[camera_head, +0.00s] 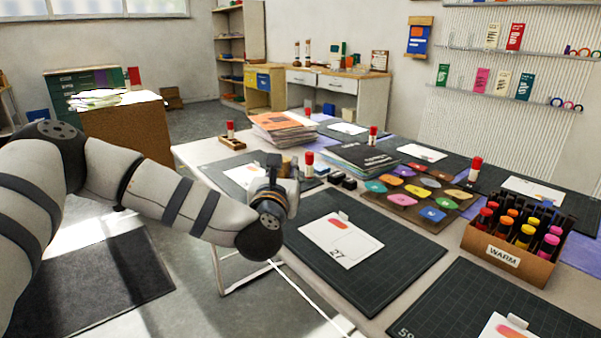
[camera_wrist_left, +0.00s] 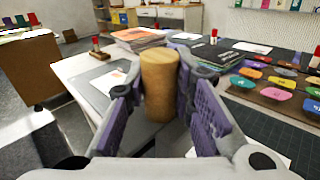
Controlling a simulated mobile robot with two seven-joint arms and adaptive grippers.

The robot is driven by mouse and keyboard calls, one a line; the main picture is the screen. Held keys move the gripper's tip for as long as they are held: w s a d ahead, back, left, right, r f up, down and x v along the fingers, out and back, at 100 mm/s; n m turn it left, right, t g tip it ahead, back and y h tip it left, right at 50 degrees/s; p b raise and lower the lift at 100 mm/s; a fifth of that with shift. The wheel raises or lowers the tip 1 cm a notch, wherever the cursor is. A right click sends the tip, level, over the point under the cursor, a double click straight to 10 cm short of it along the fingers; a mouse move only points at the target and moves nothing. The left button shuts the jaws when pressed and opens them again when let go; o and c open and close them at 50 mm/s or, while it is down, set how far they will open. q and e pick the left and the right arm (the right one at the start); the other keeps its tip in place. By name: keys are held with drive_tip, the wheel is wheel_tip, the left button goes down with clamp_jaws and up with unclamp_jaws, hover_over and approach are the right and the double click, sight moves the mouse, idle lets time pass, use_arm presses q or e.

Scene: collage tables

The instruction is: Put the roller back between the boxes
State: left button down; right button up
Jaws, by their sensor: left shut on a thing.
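My left gripper (camera_head: 285,168) is above the near left part of the table in the head view. In the left wrist view it is shut on an upright tan wooden cylinder, the roller (camera_wrist_left: 160,84), with a purple pad on each side. In the head view the gripper and wrist hide most of the roller. Small dark boxes (camera_head: 337,177) stand on the table just right of the gripper; I cannot tell whether these are the task's boxes. My right gripper is not in view.
A stack of papers (camera_head: 283,127) and dark books (camera_head: 357,158) lie behind the gripper. A board of coloured swatches (camera_head: 408,207) and a marker crate labelled WARM (camera_head: 506,262) are to the right. A cutting mat (camera_head: 392,275) with a card lies in front. Red-capped glue sticks (camera_head: 309,163) stand nearby.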

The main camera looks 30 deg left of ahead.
use_arm(q)
drive_tip(key=s+d+f+m+h, duration=0.2)
drive_tip(key=s+d+f+h, duration=0.1)
drive_tip(key=s+d+f, duration=0.2)
drive_tip(key=s+d+f+m+t+h, duration=0.1)
drive_tip(key=s+d+f+m+h, duration=0.1)
drive_tip(key=s+d+f, duration=0.3)
drive_tip(key=s+d+h, duration=0.1)
drive_tip(key=s+d, duration=0.3)
drive_tip(key=s, duration=0.3)
drive_tip(key=shift+s, duration=0.4)
drive_tip(key=shift+f, duration=0.1)
